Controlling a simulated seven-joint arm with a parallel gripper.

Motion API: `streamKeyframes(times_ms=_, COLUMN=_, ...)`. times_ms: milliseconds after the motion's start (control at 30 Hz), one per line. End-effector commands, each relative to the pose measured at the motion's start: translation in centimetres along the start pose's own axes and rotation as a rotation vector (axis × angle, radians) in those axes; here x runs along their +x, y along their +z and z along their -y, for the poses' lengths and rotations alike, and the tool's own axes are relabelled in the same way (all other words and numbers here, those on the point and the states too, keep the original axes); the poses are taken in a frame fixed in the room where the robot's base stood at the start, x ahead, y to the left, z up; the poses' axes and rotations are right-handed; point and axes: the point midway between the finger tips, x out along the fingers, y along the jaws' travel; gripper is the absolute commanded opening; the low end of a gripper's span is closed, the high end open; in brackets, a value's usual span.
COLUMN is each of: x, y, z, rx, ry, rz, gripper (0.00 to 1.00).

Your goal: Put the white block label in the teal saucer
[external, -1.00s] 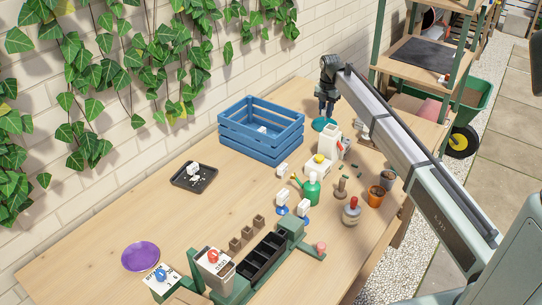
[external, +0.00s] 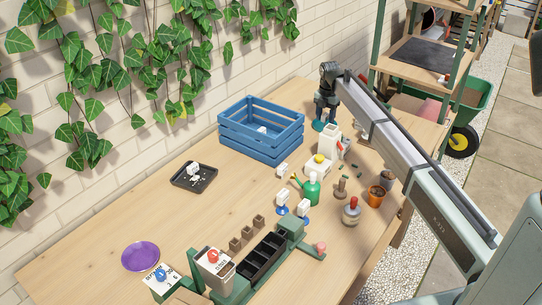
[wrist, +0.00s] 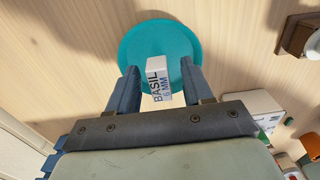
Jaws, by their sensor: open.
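The teal saucer (wrist: 140,42) lies on the table at the far end; the external view shows part of it (external: 319,126) under my gripper. My gripper (wrist: 159,68) is open above the saucer, with one finger on each side of a white block label (wrist: 157,70) reading "BASIL 6 MM". The label stands within the saucer's outline in the wrist view, with gaps between it and the fingers. Whether its base touches the saucer is hard to tell. In the external view my gripper (external: 325,108) points down and the label is not discernible.
A blue slatted crate (external: 262,140) stands left of the saucer. A white jug-like container (external: 330,140) is close in front. Other white blocks sit in the black tray (external: 208,181), in the crate and nearer the green bottle (external: 312,186). A purple saucer (external: 140,257) lies front left.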

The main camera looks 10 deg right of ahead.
Motion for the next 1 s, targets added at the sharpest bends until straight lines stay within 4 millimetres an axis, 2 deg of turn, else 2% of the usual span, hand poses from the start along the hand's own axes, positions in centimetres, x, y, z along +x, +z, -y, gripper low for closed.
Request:
streamKeyframes(times_ms=267, x=-0.8, y=0.0, z=0.0, rx=0.0, ry=0.0, rz=0.0, gripper=0.5)
streamKeyframes(times_ms=367, x=-2.1, y=0.0, z=0.0, rx=0.0, ry=0.001, rz=0.001, gripper=0.5)
streamKeyframes(times_ms=800, x=-9.9, y=0.0, z=-0.1, rx=0.0, ry=0.001, rz=0.001, gripper=0.5)
streamKeyframes(times_ms=1000, x=-11.8, y=0.0, z=0.0, rx=0.0, ry=0.001, rz=0.0, gripper=0.5)
